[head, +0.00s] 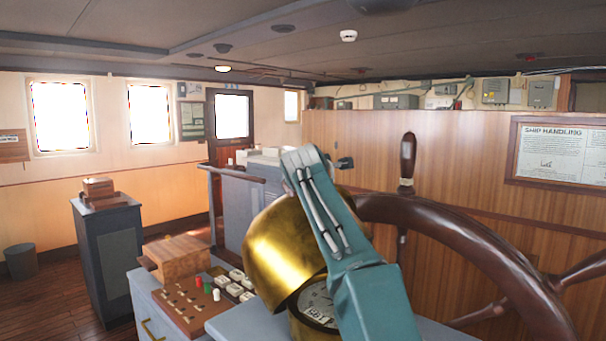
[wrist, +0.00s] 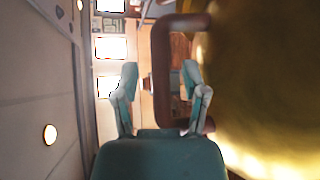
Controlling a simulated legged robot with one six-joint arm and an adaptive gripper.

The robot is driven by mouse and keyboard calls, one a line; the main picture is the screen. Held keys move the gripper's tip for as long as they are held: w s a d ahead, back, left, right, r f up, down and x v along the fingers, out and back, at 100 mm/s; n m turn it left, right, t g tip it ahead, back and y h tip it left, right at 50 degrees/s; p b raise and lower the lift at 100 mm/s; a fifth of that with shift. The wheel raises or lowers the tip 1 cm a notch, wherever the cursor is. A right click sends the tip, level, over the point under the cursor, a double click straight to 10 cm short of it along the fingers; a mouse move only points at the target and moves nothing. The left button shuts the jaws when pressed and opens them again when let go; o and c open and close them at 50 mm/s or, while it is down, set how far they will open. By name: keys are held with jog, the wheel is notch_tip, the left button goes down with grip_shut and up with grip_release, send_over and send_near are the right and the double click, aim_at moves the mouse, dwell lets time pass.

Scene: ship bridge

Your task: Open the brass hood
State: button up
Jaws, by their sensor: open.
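The brass hood (head: 280,240) is a rounded golden cover beside the ship's wheel. A compass dial (head: 318,303) shows below its lower edge, partly behind my arm. In the wrist view the hood (wrist: 265,70) fills the right side, blurred and close. A dark brown U-shaped handle (wrist: 161,50) reaches out from it. My gripper (wrist: 160,75) is open, with one finger on each side of the handle's long bar in the picture. I cannot tell whether the fingers touch it. In the head view my arm hides the handle and the fingertips.
The wooden ship's wheel (head: 470,240) stands close on the right of my arm. A console (head: 185,300) with switches and a wooden box (head: 177,258) is on the left. A dark cabinet (head: 110,255) stands farther left. Open wooden floor (head: 50,300) lies around it.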

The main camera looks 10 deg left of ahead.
jog(key=v, duration=1)
jog(key=shift+s+f, duration=0.15)
jog(key=shift+s, duration=0.1)
jog(key=shift+c, duration=0.4)
